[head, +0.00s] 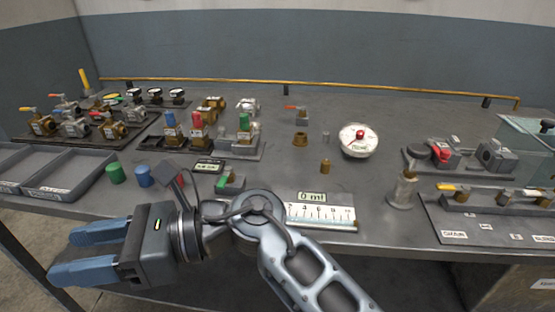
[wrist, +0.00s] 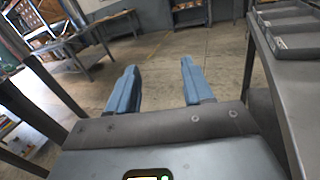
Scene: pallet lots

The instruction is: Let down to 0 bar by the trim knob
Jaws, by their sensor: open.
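A white round dial (head: 359,148) with a red knob (head: 360,133) on top stands on the bench, right of centre; its label is too small to read surely. I cannot tell if this knob is the trim knob, and no bar reading is legible. My gripper (head: 62,252) is open and empty, off the front left edge of the bench, pointing left and far from the dial. In the wrist view its two blue fingers (wrist: 158,68) are apart with only floor between them.
Valves (head: 75,128) on dark boards and grey trays (head: 65,175) fill the left. A valve board (head: 480,225) stands right. A brass pipe (head: 300,87) runs along the back.

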